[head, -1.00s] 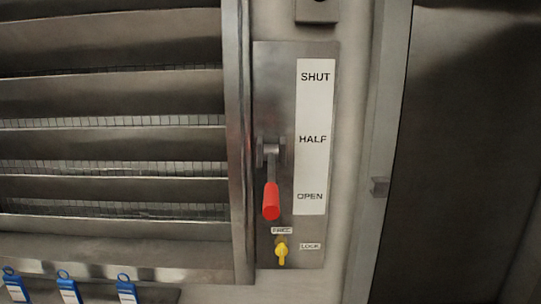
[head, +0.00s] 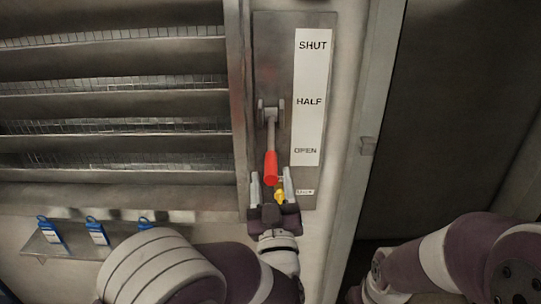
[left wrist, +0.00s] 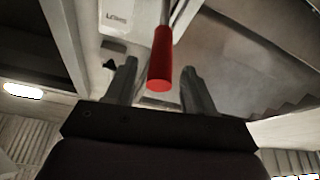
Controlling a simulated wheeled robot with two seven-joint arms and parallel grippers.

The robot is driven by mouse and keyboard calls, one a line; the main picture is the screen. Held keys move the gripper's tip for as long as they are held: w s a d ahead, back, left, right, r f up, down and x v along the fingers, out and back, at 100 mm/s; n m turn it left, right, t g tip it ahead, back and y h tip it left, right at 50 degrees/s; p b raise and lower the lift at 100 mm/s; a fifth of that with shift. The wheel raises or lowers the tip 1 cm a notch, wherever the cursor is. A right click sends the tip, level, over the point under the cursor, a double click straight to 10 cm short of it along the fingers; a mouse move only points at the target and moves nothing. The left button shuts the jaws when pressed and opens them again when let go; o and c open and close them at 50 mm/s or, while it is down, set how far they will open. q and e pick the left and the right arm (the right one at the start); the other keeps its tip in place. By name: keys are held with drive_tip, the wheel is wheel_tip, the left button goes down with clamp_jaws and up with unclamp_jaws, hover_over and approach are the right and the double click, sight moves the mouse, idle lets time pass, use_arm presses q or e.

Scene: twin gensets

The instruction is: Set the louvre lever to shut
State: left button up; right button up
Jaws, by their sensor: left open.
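The louvre lever has a red grip (head: 270,166) that hangs down from its pivot, level with the OPEN mark on the label strip (head: 308,125). SHUT is at the top of the strip and HALF in the middle. My left gripper (head: 271,180) is open just below the lever, with its fingers either side of the grip's lower end. In the left wrist view the red grip (left wrist: 160,60) points down between the two open fingers (left wrist: 158,85). The yellow catch (head: 280,195) shows partly behind my left gripper; its FREE label is hidden.
The louvre slats (head: 120,105) stand left of the lever plate, tilted with mesh gaps between them. Blue padlock-like tags (head: 95,231) sit on a small shelf at lower left. A door frame (head: 372,130) and dark opening are to the right.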

sight(270, 159)
use_arm(q)
drive_tip(key=p+x, duration=0.1)
drive_tip(key=x, duration=0.3)
use_arm(e)
drive_tip(key=shift+r, duration=0.85)
